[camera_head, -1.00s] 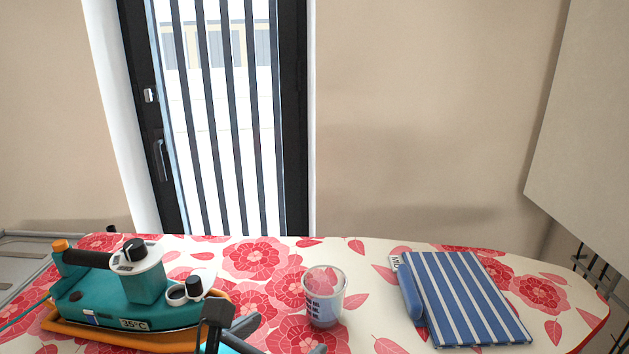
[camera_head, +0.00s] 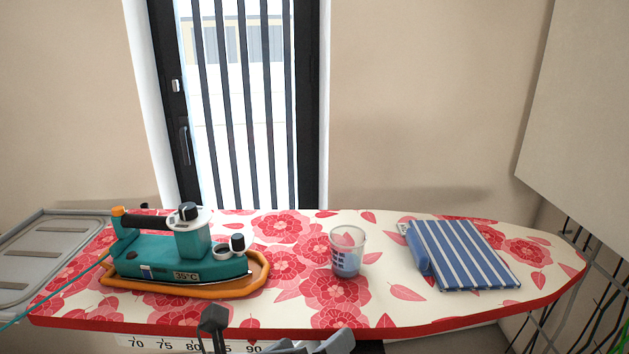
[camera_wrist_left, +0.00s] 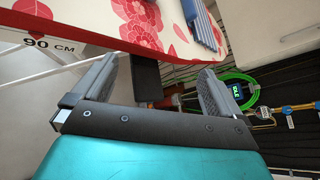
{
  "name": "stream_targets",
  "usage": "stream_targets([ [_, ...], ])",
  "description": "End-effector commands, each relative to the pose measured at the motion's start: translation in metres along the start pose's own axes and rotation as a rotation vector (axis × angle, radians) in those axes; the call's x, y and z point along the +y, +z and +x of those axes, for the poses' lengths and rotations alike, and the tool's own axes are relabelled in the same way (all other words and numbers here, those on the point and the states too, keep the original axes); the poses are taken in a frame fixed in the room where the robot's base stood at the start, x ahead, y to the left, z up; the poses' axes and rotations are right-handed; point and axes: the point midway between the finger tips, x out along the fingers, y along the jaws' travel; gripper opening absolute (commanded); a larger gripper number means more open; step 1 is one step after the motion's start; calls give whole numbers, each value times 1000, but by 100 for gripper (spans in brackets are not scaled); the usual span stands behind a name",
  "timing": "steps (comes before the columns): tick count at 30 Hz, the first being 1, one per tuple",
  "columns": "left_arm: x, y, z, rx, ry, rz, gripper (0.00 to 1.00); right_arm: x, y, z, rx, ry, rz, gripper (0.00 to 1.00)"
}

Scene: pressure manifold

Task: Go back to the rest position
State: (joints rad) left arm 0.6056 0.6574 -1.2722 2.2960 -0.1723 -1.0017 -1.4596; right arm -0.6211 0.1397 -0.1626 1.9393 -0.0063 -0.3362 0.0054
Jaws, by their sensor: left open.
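My left gripper (camera_head: 308,346) shows at the bottom edge of the head view, in front of the ironing board's (camera_head: 110,322) front edge. In the left wrist view (camera_wrist_left: 158,70) its two grey fingers are spread wide with nothing between them. A teal iron with a dial and a 35°C display (camera_head: 165,262) sits on an orange rest (camera_head: 265,268) at the left of the board. A clear cup with blue print (camera_head: 347,252) stands upright in the middle. My right gripper is not in view.
A blue-and-white striped folded cloth (camera_head: 465,255) lies on the right of the board. A grey metal tray (camera_head: 45,250) is at the far left. A scale marked in cm runs below the front edge. The left wrist view shows a green cable (camera_wrist_left: 243,82) and other cables.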

Motion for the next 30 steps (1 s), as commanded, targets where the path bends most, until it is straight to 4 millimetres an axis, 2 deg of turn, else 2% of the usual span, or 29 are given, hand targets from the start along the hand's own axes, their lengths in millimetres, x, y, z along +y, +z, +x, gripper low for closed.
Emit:
stream_targets([
  [4, -1, -15, 13, 24, -31, -438, 100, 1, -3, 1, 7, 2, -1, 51],
  [8, 13, -25, 22, 23, -34, -865, 100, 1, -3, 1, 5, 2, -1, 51],
  [11, 35, -35, 26, 1, -17, -1196, 100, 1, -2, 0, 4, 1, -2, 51],
  [14, 67, -50, 25, -45, 12, -1522, 100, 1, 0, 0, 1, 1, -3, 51],
  [19, 138, -91, 5, -196, 78, -2048, 100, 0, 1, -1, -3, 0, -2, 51],
  [24, 203, -136, -33, -402, 128, -2425, 100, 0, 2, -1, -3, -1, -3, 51],
  [27, 225, -155, -53, -495, 140, -2548, 100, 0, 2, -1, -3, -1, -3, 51],
  [30, 236, -164, -63, -545, 142, -2605, 100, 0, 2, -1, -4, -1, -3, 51],
])
